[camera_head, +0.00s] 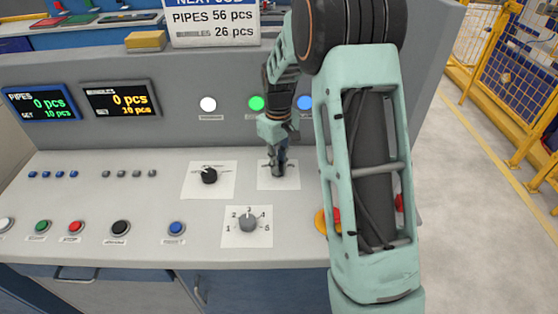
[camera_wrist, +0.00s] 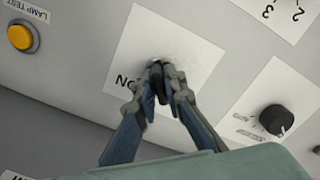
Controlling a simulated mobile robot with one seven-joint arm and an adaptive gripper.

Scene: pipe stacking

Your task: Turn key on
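The key switch has a white square plate (camera_head: 291,181) on the sloped console, right of a black rotary knob (camera_head: 209,176). In the wrist view its plate (camera_wrist: 135,38) carries an "ON" marking, seen rotated. My gripper (camera_head: 278,168) reaches down onto the switch from above. In the wrist view my gripper's fingertips (camera_wrist: 158,83) are closed together on the small dark key (camera_wrist: 160,88) at the plate's middle. The fingers cover most of the key and part of the markings, so I cannot tell which position the key points to.
A numbered dial (camera_head: 248,222) sits in front of the switch. A yellow button (camera_wrist: 20,37) marked "LAMP TEST" shows in the wrist view. White (camera_head: 208,104) and green (camera_head: 256,103) lamps are on the upright panel behind. Coloured buttons line the console's front left.

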